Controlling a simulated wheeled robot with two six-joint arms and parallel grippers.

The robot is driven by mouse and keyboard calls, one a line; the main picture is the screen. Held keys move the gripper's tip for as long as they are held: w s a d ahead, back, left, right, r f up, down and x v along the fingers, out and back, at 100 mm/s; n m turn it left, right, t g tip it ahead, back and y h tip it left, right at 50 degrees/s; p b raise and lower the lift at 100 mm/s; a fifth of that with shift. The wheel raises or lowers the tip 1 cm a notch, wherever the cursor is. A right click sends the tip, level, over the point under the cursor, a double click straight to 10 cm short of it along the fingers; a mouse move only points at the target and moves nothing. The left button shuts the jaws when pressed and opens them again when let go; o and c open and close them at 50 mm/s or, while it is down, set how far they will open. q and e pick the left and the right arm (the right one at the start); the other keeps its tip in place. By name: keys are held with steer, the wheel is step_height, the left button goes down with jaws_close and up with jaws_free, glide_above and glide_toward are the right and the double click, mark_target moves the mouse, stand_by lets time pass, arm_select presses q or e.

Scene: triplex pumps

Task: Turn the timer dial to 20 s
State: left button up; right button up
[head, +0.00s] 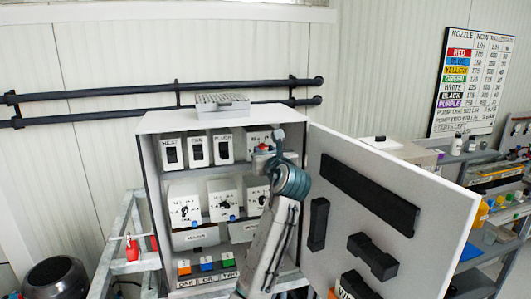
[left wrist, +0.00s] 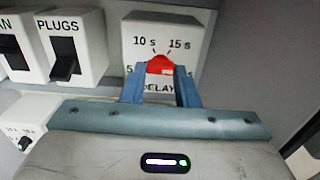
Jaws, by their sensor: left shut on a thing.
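The timer dial is a red knob (left wrist: 160,65) on a white box labelled DELAY (left wrist: 192,40) in the left wrist view. The marks 10 s and 15 s show above the knob, and a 5 shows partly at its left. A mark at the right is mostly hidden by a finger. My left gripper (left wrist: 160,85) is shut on the red knob, with one blue finger on each side. The knob's top points up, roughly between 10 s and 15 s. In the head view my left gripper (head: 278,138) reaches the upper right of the cabinet, hiding the knob. My right gripper is not in view.
The open white cabinet (head: 150,150) holds rows of switch boxes, including the PLUGS switch (left wrist: 66,66) beside the DELAY box. Its open door (head: 440,215) stands close to the right of my arm. Coloured buttons (head: 206,265) sit at the bottom.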

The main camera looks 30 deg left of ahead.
arm_select(q)
steer(key=shift+f, duration=0.25)
steer(key=o, duration=1)
steer(key=shift+r, duration=0.15)
steer(key=b+v, duration=0.5)
steer(key=v, duration=0.6)
